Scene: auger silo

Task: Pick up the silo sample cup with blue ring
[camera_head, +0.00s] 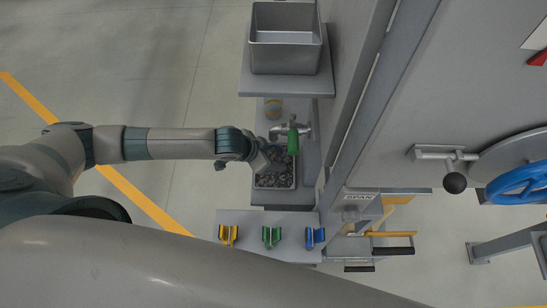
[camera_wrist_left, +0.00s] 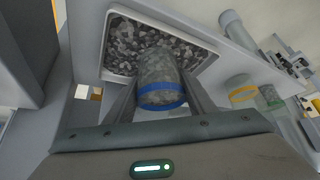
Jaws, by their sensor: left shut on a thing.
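The silo sample cup with blue ring (camera_wrist_left: 162,88) is a clear cup, with grey granules showing in or through it. In the left wrist view it stands between the fingers of my left gripper (camera_wrist_left: 161,92), which is shut on it. My right gripper is not in view.
A grey bin (camera_head: 286,53) sits on the far shelf. Yellow (camera_head: 228,235), green (camera_head: 271,237) and blue (camera_head: 315,237) holders stand on the near shelf. The silo wall (camera_head: 350,110) bounds the right.

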